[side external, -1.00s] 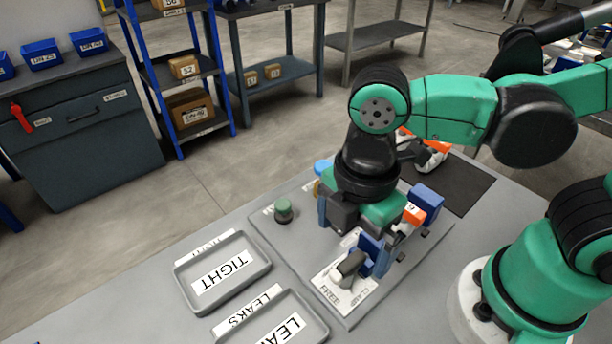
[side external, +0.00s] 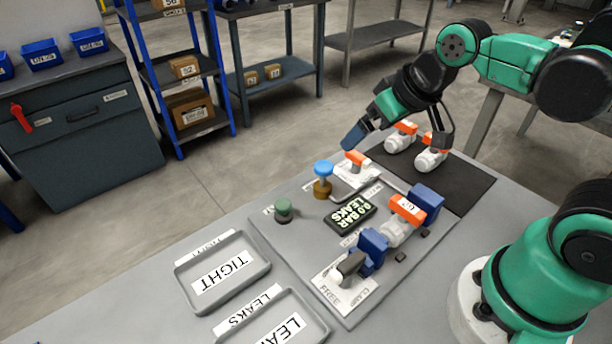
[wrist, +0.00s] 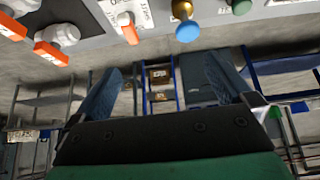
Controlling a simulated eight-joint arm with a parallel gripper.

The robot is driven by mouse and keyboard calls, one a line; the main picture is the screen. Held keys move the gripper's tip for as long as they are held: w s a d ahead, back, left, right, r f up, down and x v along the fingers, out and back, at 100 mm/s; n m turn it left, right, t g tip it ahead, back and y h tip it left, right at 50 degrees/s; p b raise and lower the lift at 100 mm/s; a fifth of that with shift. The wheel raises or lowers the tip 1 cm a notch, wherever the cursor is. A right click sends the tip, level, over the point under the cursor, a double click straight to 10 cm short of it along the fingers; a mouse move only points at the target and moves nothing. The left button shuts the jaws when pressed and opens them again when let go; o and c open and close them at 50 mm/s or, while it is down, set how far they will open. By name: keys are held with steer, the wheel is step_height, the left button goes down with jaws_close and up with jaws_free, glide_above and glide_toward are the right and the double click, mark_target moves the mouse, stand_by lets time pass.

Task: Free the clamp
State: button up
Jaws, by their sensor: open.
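The clamp's dark grey handle (side external: 350,263) sits at the front of the grey press plate (side external: 290,245), above a white label reading FREE and CLAMP. I cannot tell which word it points to. Beside it, a blue jaw (side external: 373,246) and a blue block (side external: 426,203) stand on either side of a white filter with an orange end (side external: 407,210). My gripper (side external: 400,138) is open and empty, raised above the back of the bench, well away from the handle. The wrist view shows its two blue fingers (wrist: 163,78) spread, with nothing between them.
A display (side external: 350,213) reads 0.0 BAR LEAKS. A blue-topped brass valve (side external: 323,178), a green button (side external: 284,210) and an orange-tipped switch (side external: 356,162) stand on the plate. Two orange-and-white filters (side external: 431,157) lie on a dark mat (side external: 470,185). TIGHT (side external: 262,270) and LEAKS (side external: 318,325) trays lie left.

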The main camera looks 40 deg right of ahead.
steer(key=shift+w+d+f+g, duration=0.7)
steer(key=shift+w+d+g, duration=0.1)
steer(key=shift+w+g, duration=0.2)
steer(key=shift+w+d+f+g, duration=0.75)
steer(key=shift+w+d+g, duration=0.1)
steer(key=shift+w+g, duration=0.15)
steer(key=shift+w+d+f+g, duration=0.7)
steer(key=shift+w+d+g, duration=0.15)
steer(key=shift+g, duration=0.25)
steer(key=shift+a, duration=0.1)
steer(key=shift+s+a+r, duration=0.2)
steer(key=shift+r, duration=0.15)
steer(key=s+a+r+t, duration=0.3)
steer(key=s+a+t, duration=0.2)
steer(key=s+t, duration=0.1)
steer(key=shift+r+t, duration=0.2)
steer(key=shift+t, duration=0.4)
